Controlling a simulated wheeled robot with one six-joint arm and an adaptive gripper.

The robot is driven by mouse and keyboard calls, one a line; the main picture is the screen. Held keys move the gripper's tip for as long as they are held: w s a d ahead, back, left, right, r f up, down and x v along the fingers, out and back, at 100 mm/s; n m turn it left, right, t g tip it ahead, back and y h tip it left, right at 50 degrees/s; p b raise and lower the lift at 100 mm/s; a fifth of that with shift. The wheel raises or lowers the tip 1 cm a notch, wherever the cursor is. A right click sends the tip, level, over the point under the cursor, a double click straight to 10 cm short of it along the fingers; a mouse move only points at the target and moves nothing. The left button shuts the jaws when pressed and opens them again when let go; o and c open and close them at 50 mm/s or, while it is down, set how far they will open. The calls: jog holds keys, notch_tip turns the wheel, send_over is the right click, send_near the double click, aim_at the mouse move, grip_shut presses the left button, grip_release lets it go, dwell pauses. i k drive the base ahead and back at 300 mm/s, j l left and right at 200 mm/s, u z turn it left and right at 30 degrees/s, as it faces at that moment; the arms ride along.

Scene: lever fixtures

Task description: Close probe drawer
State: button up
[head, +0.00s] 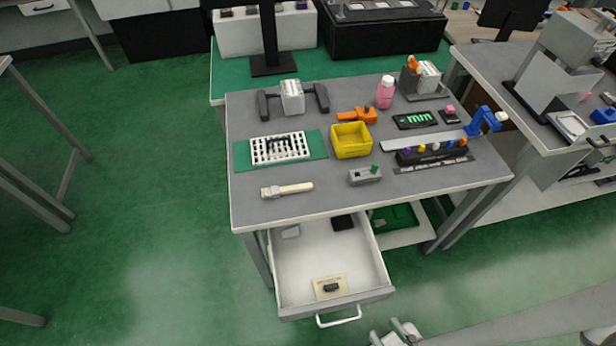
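The drawer (290,268) under the grey-topped workbench is pulled out toward me. Its front carries a white bar handle (339,317).
The workbench top (330,205) holds a yellow bin (351,141), a white rack (285,148), a pink bottle (385,92) and other small items. A green tray (395,219) sits on a shelf right of the drawer. Green floor (150,250) left of the bench is clear.

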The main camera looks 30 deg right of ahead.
aim_at(318, 252)
jog(key=j+z, duration=0.1)
jog(key=j, duration=0.2)
jog(key=k+j, duration=0.15)
jog(key=j, duration=0.15)
jog(key=k+j+z, duration=0.45)
jog(key=k, duration=0.2)
